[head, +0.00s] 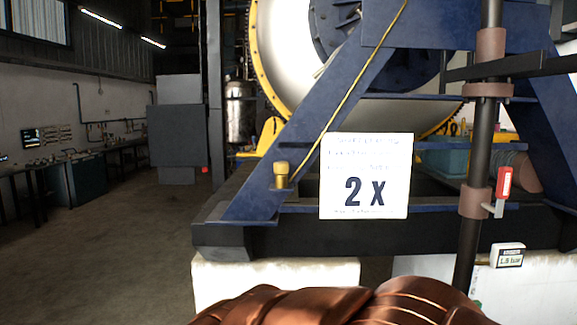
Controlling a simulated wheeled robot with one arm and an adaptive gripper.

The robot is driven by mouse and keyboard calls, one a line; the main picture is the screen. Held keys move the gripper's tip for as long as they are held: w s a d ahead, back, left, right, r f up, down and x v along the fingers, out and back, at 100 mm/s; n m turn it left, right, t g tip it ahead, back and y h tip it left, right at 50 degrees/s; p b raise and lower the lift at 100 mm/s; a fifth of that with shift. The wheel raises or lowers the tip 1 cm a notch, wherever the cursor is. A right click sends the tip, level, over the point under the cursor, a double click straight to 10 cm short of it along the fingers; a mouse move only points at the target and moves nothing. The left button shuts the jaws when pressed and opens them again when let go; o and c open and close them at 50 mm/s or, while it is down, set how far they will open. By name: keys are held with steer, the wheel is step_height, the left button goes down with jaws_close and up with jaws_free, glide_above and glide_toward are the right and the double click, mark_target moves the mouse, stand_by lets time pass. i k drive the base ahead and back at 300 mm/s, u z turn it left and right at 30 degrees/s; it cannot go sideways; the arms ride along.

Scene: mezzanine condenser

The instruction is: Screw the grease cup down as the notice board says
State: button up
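A small brass-coloured cup (281,174), which looks like the grease cup, stands upright on the lower part of the blue slanted frame leg. A thin yellow line runs from it up along the leg. Just right of it, the white notice board (364,176) shows a large "2 X". The smaller lines of text on the board are too small to read. My gripper is not in view.
A dark vertical pipe (468,235) with brown collars and a red-handled valve (504,182) stands at the right. A small display (508,255) sits below it. The blue frame (345,85) crosses before a large white drum (290,50). Open floor (110,250) lies to the left.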

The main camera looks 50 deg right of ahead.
mark_target(279, 167)
steer(key=z, duration=0.9)
steer(key=i, duration=0.15)
